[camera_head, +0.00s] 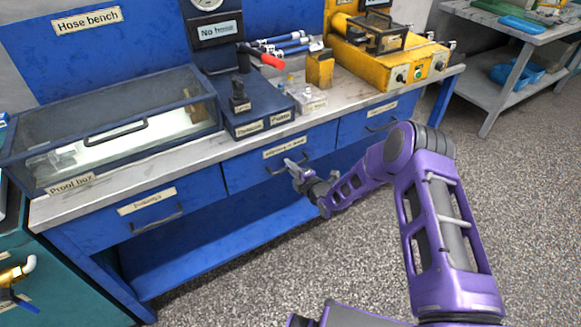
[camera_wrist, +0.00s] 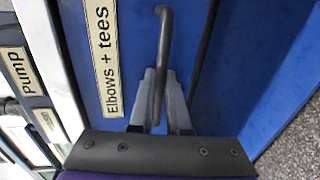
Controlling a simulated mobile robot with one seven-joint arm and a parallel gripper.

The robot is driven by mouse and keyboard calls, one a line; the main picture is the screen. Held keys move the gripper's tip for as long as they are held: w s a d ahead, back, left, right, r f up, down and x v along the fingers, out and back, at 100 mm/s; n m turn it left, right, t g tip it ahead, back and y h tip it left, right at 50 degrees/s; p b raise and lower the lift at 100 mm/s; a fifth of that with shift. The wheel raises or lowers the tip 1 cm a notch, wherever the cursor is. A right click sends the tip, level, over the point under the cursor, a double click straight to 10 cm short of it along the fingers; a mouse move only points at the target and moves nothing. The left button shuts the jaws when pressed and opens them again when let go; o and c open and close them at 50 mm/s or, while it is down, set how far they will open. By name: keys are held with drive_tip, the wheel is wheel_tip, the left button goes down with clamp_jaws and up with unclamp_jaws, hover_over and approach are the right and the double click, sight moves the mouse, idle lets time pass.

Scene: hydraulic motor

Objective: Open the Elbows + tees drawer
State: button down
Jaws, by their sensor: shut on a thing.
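The Elbows + tees drawer (camera_head: 243,173) is the blue middle drawer under the bench top, and its front looks flush with the bench. Its label (camera_wrist: 103,55) reads clearly in the wrist view. The dark bar handle (camera_wrist: 164,30) runs down the drawer front beside the label. My gripper (camera_wrist: 161,76) has its two grey fingers on either side of this handle, shut on it. In the head view my gripper (camera_head: 294,166) is at the drawer front, partly covering the handle.
A left drawer (camera_head: 190,195) and a right drawer (camera_head: 352,126) flank it, both apparently closed. The bench top carries a glass-lidded proof box (camera_head: 60,163), a dark blue fixture (camera_head: 250,112) and a yellow machine (camera_head: 400,62). The speckled floor (camera_head: 330,262) in front is clear.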

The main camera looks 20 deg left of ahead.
drive_tip(key=f+v, duration=0.2)
drive_tip(key=v, duration=0.7)
drive_tip(key=f+p+v, duration=0.1)
drive_tip(key=f+v, duration=0.1)
drive_tip(key=v, duration=0.8)
drive_tip(key=shift+s+d, duration=0.4)
drive_tip(key=shift+s, duration=0.1)
drive_tip(key=shift+r, duration=0.1)
drive_tip(key=c, duration=1.2)
unclamp_jaws()
drive_tip(key=shift+o, duration=0.2)
drive_tip(key=p+v, duration=0.1)
drive_tip(key=v, duration=1.6)
drive_tip(key=shift+s, duration=0.2)
drive_tip(key=shift+w, duration=0.1)
